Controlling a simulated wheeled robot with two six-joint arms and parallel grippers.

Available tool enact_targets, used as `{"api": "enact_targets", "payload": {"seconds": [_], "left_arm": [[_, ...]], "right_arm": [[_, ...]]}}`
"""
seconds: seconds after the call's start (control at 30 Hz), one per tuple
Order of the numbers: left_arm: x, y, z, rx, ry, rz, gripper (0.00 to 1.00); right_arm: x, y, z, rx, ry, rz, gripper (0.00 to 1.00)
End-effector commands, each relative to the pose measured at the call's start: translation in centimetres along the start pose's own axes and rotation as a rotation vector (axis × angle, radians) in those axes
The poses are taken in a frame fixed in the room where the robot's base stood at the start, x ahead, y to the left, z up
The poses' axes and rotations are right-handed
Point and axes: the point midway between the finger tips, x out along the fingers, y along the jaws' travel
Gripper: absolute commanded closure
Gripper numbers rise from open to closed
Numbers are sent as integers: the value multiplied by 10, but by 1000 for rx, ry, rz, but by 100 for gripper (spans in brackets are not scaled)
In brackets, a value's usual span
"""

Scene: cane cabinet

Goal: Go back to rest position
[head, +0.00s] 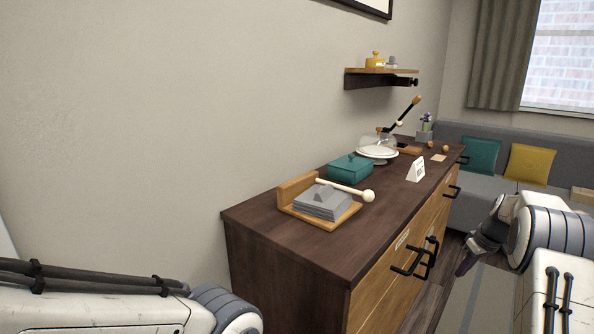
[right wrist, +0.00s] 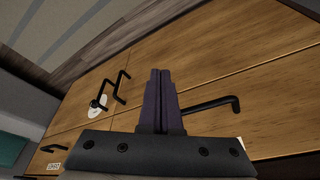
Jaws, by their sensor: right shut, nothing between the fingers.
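My right gripper (head: 468,262) is in front of the cabinet at the right of the head view, pointing down and apart from the drawer fronts. In the right wrist view its two dark fingers (right wrist: 158,100) are together with nothing between them. Behind them are the wooden fronts (right wrist: 215,60) and a black handle (right wrist: 212,105). My left arm enters at the lower left of the head view, but its gripper is out of the picture. The dark wooden cabinet (head: 285,248) stands against the wall.
On the cabinet are a wooden holder with grey napkins (head: 322,206), a teal box (head: 350,167), a white card (head: 416,170) and a glass-domed dish (head: 378,152). Black handles (head: 408,262) stick out of the front. A grey sofa (head: 480,195) stands behind. Floor shows right of the cabinet.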

Motion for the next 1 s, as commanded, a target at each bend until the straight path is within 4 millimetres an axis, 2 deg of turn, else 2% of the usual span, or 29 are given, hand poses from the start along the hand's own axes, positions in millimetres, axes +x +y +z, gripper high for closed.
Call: {"api": "enact_targets", "payload": {"seconds": [0.13, 0.27, 0.37, 0.5, 0.7, 0.93, 1.0], "left_arm": [[0, 0, 0, 0, 0, 0, 100], [0, 0, 0, 0, 0, 0, 100], [0, 0, 0, 0, 0, 0, 100], [0, 0, 0, 0, 0, 0, 100], [0, 0, 0, 0, 0, 0, 100], [0, 0, 0, 0, 0, 0, 100], [0, 0, 0, 0, 0, 0, 100]], "right_arm": [[-10, -57, -6, 38, -29, 13, 100], [-21, -122, 4, 86, -55, 35, 100], [-29, -173, 24, 119, -70, 53, 100], [-40, -236, 62, 158, -77, 74, 100], [-49, -294, 118, 193, -74, 88, 100], [-55, -336, 179, 217, -67, 89, 100], [-62, -358, 176, 157, -78, 66, 100]]}}
